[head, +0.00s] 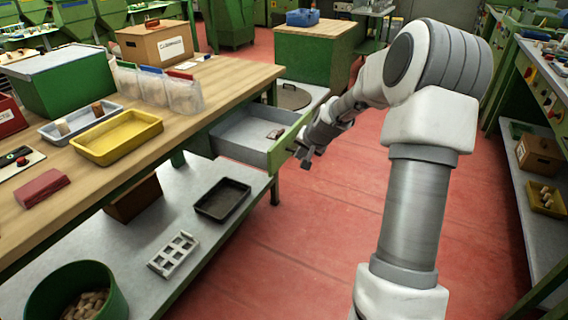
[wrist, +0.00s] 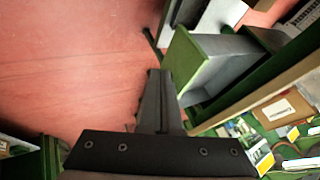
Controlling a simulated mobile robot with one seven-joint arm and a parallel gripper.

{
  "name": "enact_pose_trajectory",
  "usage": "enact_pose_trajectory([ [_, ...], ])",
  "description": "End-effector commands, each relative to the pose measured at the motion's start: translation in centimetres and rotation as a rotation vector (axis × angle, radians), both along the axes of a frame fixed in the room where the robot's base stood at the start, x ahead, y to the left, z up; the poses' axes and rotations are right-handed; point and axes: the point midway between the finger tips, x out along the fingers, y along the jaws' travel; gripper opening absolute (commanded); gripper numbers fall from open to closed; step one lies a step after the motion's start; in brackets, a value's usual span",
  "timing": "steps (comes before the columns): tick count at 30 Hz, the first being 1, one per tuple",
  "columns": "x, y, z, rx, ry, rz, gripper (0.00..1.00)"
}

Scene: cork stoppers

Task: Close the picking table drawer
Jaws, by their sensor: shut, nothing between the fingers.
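The picking table drawer (head: 284,152) stands pulled out from under the table's wooden top, on its far right side. It has a grey inside and a green front, and a small brownish item (head: 275,134) lies in it. The drawer also shows in the wrist view (wrist: 199,68), right of the fingers. My gripper (head: 304,160) is shut and empty, just outside the drawer's green front. Its fingers (wrist: 156,76) point along the floor side of the drawer in the wrist view. I cannot tell whether they touch the front.
The picking table (head: 190,99) holds a yellow tray (head: 118,152), a grey tray, a green crate and a cardboard box (head: 154,42). A lower shelf (head: 130,240) carries a black tray and a green tub. Red floor is open to the right of the drawer.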

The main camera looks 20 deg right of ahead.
Motion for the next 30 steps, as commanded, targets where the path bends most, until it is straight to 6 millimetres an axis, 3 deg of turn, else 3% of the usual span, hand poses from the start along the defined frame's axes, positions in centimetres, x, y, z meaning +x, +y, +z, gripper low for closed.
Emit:
enact_pose_trajectory([
  [15,5.9,0.2,-8.2,-0.001,0.003,0.006,0.0],
  [22,8.1,1.9,-7.8,-0.002,0.001,0.006,0.0],
  [30,9.0,2.5,-7.6,-0.001,0.001,0.003,0.0],
])
